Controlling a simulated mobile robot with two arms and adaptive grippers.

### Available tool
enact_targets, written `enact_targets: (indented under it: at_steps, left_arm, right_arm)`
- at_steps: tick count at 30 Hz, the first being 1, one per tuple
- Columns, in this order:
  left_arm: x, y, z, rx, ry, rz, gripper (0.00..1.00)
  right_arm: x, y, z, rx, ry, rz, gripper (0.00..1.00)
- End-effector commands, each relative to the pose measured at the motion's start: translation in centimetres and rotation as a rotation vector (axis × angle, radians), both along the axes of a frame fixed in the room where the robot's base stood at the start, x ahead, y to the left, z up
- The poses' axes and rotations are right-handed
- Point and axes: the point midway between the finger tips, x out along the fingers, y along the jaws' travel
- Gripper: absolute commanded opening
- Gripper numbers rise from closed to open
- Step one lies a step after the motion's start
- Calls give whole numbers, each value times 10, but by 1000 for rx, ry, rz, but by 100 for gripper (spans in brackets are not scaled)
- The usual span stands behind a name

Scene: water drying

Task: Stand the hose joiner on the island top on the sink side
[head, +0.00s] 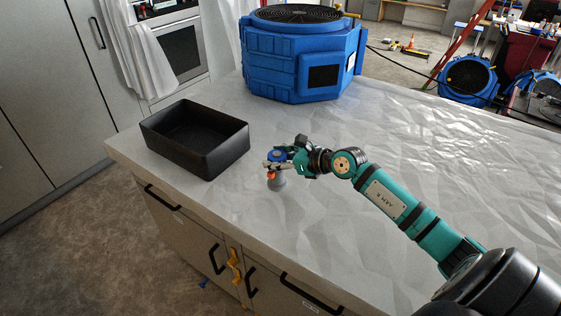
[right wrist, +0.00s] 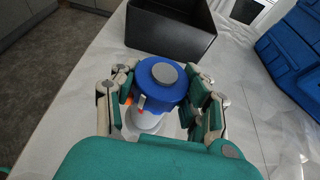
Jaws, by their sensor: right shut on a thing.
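The hose joiner (head: 278,183) is upright at the front left part of the island top (head: 330,235). It has a blue upper part with a grey round cap, an orange bit on its side and a pale grey lower part. It also shows in the right wrist view (right wrist: 162,82), between the fingers. My right gripper (head: 275,164) is shut on the joiner around its upper part, coming from the right. I cannot tell whether the joiner's base touches the top. My left gripper is not in view.
A black open bin (head: 222,152) stands to the left of the joiner, apart from it. A big blue air mover (head: 300,62) stands at the back of the island. The island's front edge lies close below the joiner. The crinkled sheeted top to the right is clear except for my arm.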

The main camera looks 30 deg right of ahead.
Motion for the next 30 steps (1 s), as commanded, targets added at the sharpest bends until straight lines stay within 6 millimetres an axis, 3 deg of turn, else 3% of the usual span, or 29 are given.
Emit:
enact_targets:
  at_steps: [7, 15, 26, 27, 30]
  left_arm:
    - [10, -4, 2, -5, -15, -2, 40]
    - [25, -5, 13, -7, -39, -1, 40]
    - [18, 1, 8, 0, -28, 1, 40]
    - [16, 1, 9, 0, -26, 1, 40]
    - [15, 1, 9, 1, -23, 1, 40]
  right_arm:
    - [11, -22, -1, 1, -2, -1, 0]
    - [11, -21, -35, 3, -1, 0, 0]
    - [10, -21, -42, 1, 0, 2, 0]
    - [10, -20, -41, 1, 0, 2, 50]
    - [10, -20, -40, 1, 0, 2, 63]
